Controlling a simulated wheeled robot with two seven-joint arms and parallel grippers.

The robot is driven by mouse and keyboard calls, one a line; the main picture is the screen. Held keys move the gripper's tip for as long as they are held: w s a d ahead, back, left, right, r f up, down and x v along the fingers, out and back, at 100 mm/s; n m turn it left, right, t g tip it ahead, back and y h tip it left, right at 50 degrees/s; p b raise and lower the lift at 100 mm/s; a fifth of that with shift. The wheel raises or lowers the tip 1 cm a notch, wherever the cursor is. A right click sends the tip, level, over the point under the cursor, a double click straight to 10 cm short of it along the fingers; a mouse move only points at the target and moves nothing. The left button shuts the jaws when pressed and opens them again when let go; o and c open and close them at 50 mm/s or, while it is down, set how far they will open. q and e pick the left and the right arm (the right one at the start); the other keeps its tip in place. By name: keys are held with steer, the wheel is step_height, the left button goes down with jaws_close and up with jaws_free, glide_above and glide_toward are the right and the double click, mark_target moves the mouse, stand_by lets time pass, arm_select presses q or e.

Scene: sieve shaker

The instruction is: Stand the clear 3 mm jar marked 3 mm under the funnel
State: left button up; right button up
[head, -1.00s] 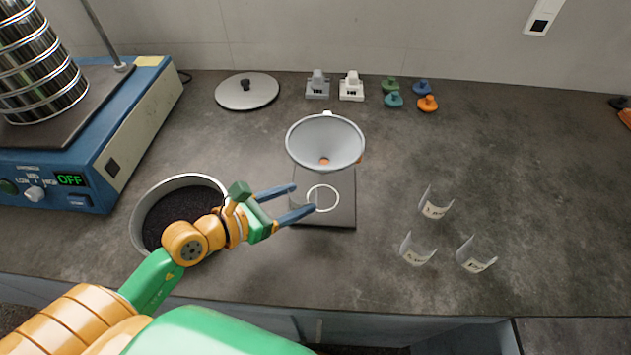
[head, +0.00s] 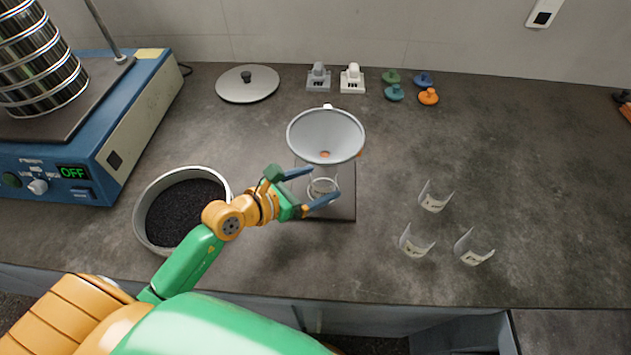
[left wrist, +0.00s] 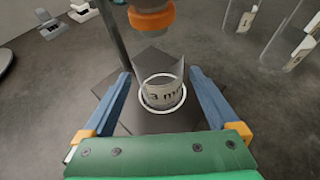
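The clear jar marked 3 mm (left wrist: 163,91) is upright at the white ring (left wrist: 163,107) on the dark stand plate (head: 343,210), below the funnel (head: 326,135). In the left wrist view its label faces me and the ring shows around its lower part. Whether its base touches the plate is hard to tell. My left gripper (head: 324,187) is open, with one blue finger on each side of the jar and a gap visible on both sides. The funnel's orange outlet (left wrist: 152,18) is beyond and above the jar. My right gripper is not in view.
Three other clear jars (head: 434,198) stand to the right. A pan of dark grains (head: 138,215) is at left, beside the blue shaker (head: 135,110) with its sieve stack. A lid (head: 247,85) and several coloured stoppers (head: 394,92) lie at the back.

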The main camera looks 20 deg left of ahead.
arm_select(q)
steer(key=shift+r, duration=0.25)
steer(key=v, duration=1.2)
steer(key=shift+b, duration=0.45)
steer(key=shift+f, duration=0.15)
